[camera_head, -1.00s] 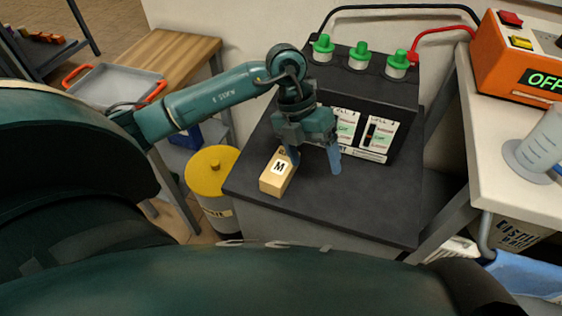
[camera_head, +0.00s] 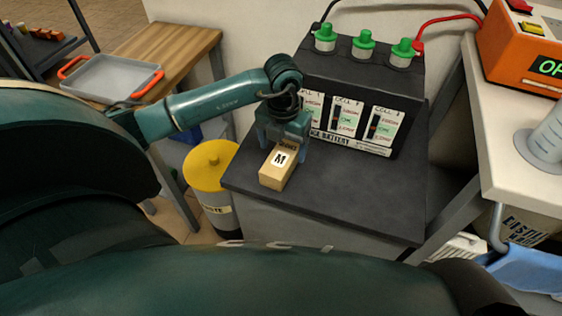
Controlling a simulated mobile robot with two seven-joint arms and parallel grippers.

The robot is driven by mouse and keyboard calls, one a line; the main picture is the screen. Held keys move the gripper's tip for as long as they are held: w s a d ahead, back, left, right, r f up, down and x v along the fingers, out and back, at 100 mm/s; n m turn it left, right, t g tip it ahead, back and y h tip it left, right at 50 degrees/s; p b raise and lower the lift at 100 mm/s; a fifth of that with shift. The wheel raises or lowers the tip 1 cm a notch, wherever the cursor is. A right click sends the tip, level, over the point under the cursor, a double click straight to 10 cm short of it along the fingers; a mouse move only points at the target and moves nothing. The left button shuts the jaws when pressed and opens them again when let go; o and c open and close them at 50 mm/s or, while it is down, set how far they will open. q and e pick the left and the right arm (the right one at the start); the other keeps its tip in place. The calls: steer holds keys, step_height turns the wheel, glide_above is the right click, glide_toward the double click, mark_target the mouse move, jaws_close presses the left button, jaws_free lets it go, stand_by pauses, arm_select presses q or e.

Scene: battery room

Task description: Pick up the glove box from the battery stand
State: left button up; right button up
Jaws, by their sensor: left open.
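The glove box (camera_head: 273,181) is a small tan box with a white label marked "M". It lies near the left edge of the dark top of the battery stand (camera_head: 375,205). My left gripper (camera_head: 284,147) is open over the far end of the box, pointing down. One finger shows to the right of the box and one to the left. Whether the fingers touch it, I cannot tell. My right gripper is not in view.
A black battery (camera_head: 365,85) with green caps stands close behind the gripper. A yellow-lidded bin (camera_head: 210,165) is left of the stand. A wooden table with a grey tray (camera_head: 112,78) is farther left. The right part of the stand top is clear.

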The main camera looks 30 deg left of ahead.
arm_select(q)
step_height(320, 180, down, 4)
steer(key=shift+r, duration=0.1)
steer(key=shift+c, duration=0.4)
steer(key=shift+w, duration=0.1)
steer(key=c, duration=1.1)
